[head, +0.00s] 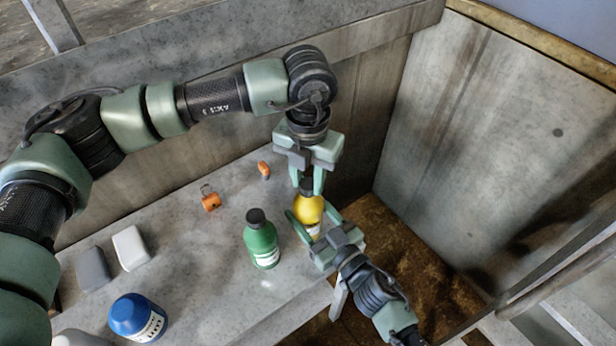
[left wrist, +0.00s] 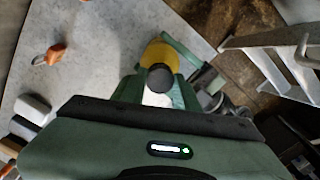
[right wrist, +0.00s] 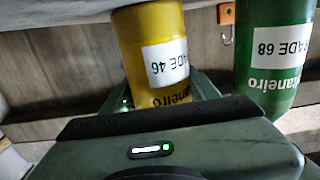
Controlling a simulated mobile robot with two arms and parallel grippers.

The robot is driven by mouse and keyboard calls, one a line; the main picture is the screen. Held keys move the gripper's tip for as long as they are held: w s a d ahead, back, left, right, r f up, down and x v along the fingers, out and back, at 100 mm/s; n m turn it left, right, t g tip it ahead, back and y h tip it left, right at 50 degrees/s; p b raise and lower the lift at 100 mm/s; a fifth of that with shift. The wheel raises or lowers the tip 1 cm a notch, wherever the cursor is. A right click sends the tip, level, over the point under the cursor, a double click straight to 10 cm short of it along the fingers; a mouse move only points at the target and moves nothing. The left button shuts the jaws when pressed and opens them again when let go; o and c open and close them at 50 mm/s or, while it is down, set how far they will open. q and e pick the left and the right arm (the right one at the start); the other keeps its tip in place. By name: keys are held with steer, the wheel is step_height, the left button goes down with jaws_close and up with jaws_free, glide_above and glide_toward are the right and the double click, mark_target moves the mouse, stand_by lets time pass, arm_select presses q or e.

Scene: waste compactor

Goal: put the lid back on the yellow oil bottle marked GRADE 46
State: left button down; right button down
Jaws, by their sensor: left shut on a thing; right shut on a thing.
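The yellow oil bottle (head: 308,209) stands upright near the right edge of the grey table; its GRADE 46 label shows in the right wrist view (right wrist: 166,62). My right gripper (head: 310,229) is shut around its body. My left gripper (head: 308,186) points down from above and is shut on the black lid (head: 307,187). The lid is at the bottle's top, in line with the neck; it also shows over the yellow bottle in the left wrist view (left wrist: 160,77). The fingers partly hide the neck, so I cannot tell whether the lid is seated.
A green bottle (head: 262,242) with a black cap, marked GRADE 68, stands just left of the yellow one. A blue container (head: 138,317), a white block (head: 131,248), a grey block (head: 92,270) and an orange padlock (head: 210,201) are farther left. A wall runs behind the table (head: 200,270).

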arm_select(q)
steer(key=m, duration=0.7)
steer(key=shift+m, duration=0.3)
steer(key=m, duration=1.8)
steer(key=shift+m, duration=0.4)
steer(key=m, duration=0.4)
steer(key=c, duration=1)
jaws_free()
steer(key=shift+o, duration=0.2)
step_height(320, 180, up, 12)
